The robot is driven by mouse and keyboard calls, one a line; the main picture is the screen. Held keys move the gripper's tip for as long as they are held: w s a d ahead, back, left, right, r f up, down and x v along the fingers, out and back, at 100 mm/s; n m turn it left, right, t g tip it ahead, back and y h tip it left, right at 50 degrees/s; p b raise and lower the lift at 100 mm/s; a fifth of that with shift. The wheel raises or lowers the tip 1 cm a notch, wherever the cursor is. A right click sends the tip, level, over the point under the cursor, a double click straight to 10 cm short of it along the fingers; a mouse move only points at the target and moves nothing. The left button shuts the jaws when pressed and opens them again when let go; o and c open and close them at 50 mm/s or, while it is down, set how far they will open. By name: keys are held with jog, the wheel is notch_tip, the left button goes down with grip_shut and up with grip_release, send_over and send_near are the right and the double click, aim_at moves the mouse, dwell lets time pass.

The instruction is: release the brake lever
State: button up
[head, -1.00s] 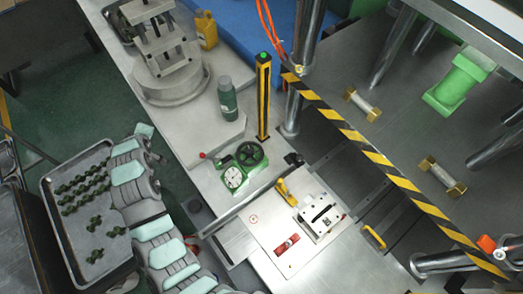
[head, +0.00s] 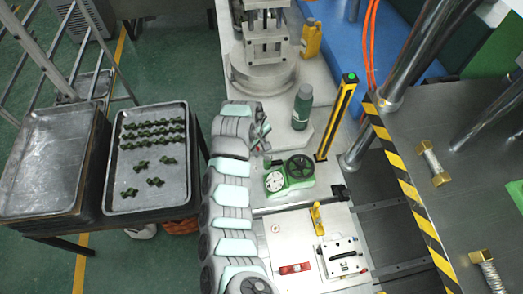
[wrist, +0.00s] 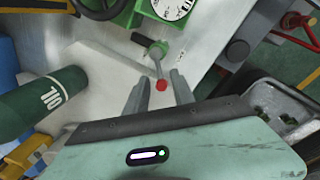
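A small lever with a red knob (wrist: 161,86) and thin metal rod shows in the wrist view, beside the green device with a white dial (wrist: 172,6); I take it to be the brake lever. My gripper (wrist: 157,83) is open, with its two grey fingers to the left and right of the knob in the picture. I cannot tell whether they touch it. In the head view my gripper (head: 264,134) is just behind the green device (head: 287,178) and its black handwheel (head: 299,166). The lever is hard to make out there.
A dark green bottle (head: 302,106) and a yellow-black post (head: 337,118) stand close by. The metal plate in front carries a yellow handle (head: 316,217), a red part (head: 295,268) and a white block (head: 342,257). Trays (head: 186,208) stand at left.

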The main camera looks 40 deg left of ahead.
aim_at(261, 153)
jog(key=shift+w+f, duration=0.15)
jog(key=shift+f, duration=0.65)
jog(key=shift+w+f, duration=0.15)
jog(key=shift+f, duration=0.65)
jog(key=shift+c, duration=0.3)
grip_shut()
